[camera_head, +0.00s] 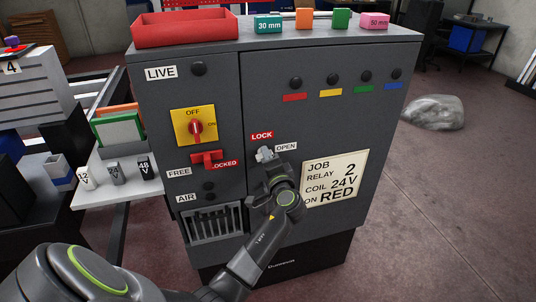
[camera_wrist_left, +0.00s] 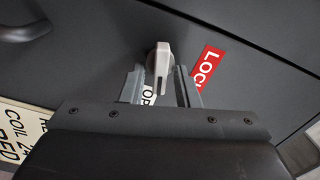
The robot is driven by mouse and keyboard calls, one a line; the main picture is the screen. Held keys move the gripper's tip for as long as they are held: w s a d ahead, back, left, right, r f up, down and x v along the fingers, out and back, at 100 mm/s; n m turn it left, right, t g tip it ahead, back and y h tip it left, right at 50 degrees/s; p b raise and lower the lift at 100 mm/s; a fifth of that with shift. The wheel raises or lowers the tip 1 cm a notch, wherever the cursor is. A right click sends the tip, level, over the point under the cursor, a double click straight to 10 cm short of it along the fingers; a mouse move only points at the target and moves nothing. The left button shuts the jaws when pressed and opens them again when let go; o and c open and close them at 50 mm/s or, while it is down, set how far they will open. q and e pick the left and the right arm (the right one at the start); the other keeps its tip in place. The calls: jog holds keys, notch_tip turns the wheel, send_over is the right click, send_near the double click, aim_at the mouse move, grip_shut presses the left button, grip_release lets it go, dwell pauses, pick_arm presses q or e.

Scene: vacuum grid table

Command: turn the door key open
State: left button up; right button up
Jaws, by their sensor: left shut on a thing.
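The door key (camera_head: 262,153) is a light grey knob on the dark grey cabinet door, below the red LOCK label (camera_head: 262,135) and left of the white OPEN label (camera_head: 286,147). My left gripper (camera_head: 268,158) reaches it from below and is shut on it. In the left wrist view the key (camera_wrist_left: 161,58) shows between the two fingers of the gripper (camera_wrist_left: 159,88). There the LOCK label (camera_wrist_left: 207,64) lies to the right, and the OPEN label (camera_wrist_left: 149,91) is partly hidden behind the key and fingers. My right gripper is not in view.
The cabinet front also has a yellow OFF switch (camera_head: 194,126), a red LOCKED handle (camera_head: 207,158) and a JOB card (camera_head: 336,180) right of my wrist. A red tray (camera_head: 185,31) and several coloured blocks stand on top. A side shelf (camera_head: 110,185) holds small relays.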

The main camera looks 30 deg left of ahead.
pick_arm(q)
jog(key=shift+r+m+p, duration=0.1)
jog(key=shift+m+p, duration=0.3)
jog(key=shift+m, duration=0.5)
jog(key=o, duration=0.5)
jog(key=shift+o, duration=0.6)
jog(key=shift+a, duration=0.15)
